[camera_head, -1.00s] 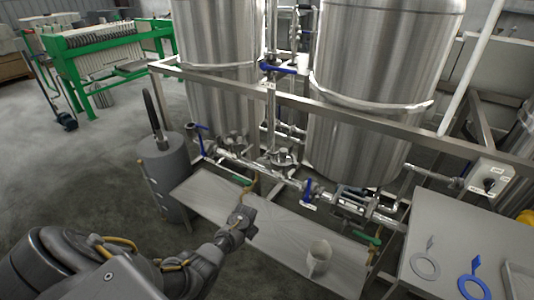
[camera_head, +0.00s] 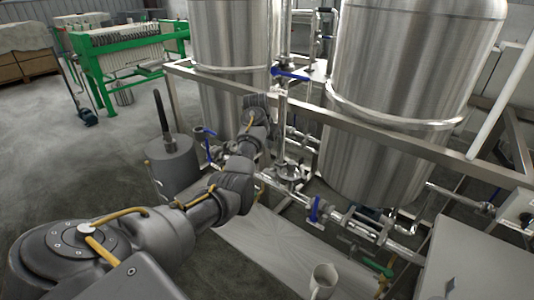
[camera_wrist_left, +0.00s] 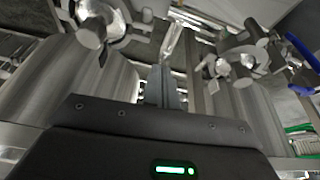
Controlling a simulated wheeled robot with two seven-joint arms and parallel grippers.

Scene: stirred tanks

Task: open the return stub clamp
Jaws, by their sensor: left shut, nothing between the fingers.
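My left gripper (camera_wrist_left: 163,85) shows in the left wrist view with its two fingers together, shut and empty. In the head view the end of my left arm (camera_head: 257,108) is up in front of the left tank, by the frame rail; its fingertips cannot be made out there. In the left wrist view a clamp-like steel fitting (camera_wrist_left: 100,22) is at the upper left, and another steel pipe fitting (camera_wrist_left: 240,62) is at the right. Both appear apart from the fingers. I cannot tell which fitting is the return stub clamp. My right gripper is not in view.
Two steel tanks (camera_head: 405,95) stand behind a metal frame rail (camera_head: 350,130). Blue-handled valves (camera_head: 315,210) sit on the piping. A grey cylinder (camera_head: 173,168) stands left of the arm. A mug (camera_head: 322,282) is at the front. Floor at the left is open.

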